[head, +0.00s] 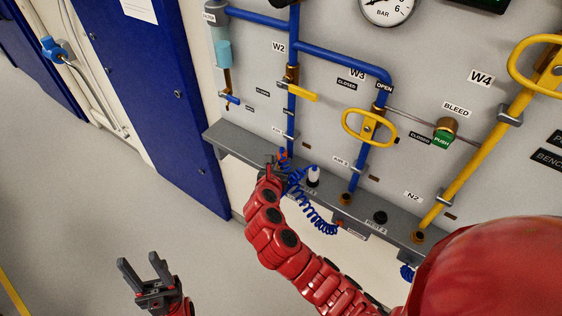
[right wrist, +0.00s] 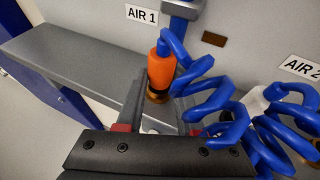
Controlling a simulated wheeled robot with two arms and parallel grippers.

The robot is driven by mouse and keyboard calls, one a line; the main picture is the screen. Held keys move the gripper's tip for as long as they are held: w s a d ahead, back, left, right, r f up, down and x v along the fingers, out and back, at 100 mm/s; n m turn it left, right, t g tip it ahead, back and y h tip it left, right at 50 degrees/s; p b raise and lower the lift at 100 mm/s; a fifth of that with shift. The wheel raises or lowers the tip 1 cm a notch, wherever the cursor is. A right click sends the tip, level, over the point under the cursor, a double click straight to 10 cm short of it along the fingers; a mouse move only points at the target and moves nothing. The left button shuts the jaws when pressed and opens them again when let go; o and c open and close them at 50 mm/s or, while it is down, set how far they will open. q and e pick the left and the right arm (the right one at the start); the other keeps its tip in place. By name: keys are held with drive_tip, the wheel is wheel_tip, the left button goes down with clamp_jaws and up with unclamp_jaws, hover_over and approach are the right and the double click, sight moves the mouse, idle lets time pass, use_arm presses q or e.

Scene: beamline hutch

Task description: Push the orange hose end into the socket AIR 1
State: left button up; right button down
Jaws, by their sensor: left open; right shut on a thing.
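The orange hose end (right wrist: 161,68) points down, with a brass part (right wrist: 158,92) at its lower end and a blue coiled hose (right wrist: 225,100) leaving its top. My right gripper (head: 277,164) is shut on it at the left part of the grey ledge; its fingers show below the orange part in the right wrist view. The AIR 1 label (right wrist: 141,15) is on the panel just behind and to the left. I cannot make out the AIR 1 socket or whether the brass touches it. My left gripper (head: 147,275) is open and empty, low over the floor.
The grey ledge (head: 233,139) runs along the panel's foot. To the right are a white-topped fitting (head: 314,174), a brass socket (head: 346,199) and a black cap (head: 380,217). Blue pipes (head: 292,110) and yellow valve handles (head: 369,126) stand close above.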

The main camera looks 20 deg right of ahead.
drive_tip(key=shift+f, duration=0.2)
drive_tip(key=shift+c, duration=2.3)
unclamp_jaws()
drive_tip(key=v, duration=1.7)
drive_tip(key=shift+s, duration=0.15)
drive_tip(key=shift+a, duration=0.1)
